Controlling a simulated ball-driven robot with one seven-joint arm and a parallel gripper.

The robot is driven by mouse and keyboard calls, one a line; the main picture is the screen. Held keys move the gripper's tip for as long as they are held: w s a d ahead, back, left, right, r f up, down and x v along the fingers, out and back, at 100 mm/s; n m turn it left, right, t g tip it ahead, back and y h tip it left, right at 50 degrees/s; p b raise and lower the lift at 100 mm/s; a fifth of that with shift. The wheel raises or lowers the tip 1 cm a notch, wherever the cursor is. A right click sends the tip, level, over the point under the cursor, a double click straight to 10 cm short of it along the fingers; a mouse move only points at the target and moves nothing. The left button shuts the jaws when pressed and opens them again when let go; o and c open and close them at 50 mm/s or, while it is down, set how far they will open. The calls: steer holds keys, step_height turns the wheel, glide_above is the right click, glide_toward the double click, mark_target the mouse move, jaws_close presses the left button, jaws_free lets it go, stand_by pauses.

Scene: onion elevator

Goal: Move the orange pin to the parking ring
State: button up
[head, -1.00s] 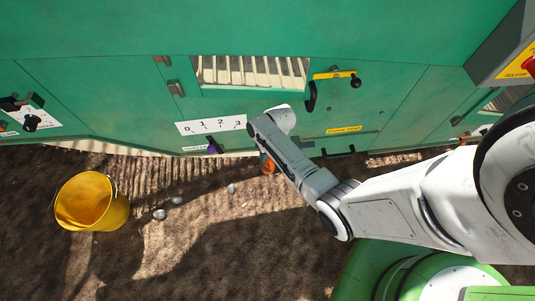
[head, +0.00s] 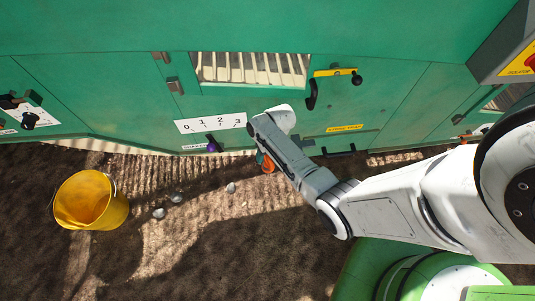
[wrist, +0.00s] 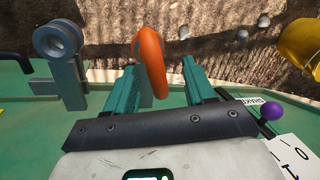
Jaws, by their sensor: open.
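The orange pin (wrist: 152,60) shows in the wrist view as an orange loop standing upright between the two teal fingers of my gripper (wrist: 160,74). The fingers are open, with a visible gap on the right of the loop; I cannot tell whether the left finger touches it. In the head view the orange loop (head: 268,165) shows low against the green panel, partly hidden by my arm. A grey post with a round eye (wrist: 58,42) stands to the left of my gripper in the wrist view; it may be the parking ring, but I cannot tell.
A green machine wall (head: 120,105) stands close behind my gripper. A purple knob (head: 212,146) sits below the number scale (head: 212,123). A yellow bucket (head: 92,201) stands on the soil at the left, with several grey stones nearby. Open soil lies at the front.

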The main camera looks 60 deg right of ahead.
step_height(320, 180, up, 11)
steer(key=s+d+p, duration=0.1)
steer(key=p, duration=0.2)
steer(key=shift+d+f+p, duration=0.2)
steer(key=shift+d+p, duration=0.1)
steer(key=shift+d, duration=0.1)
steer(key=shift+s, duration=0.1)
stand_by(0.5)
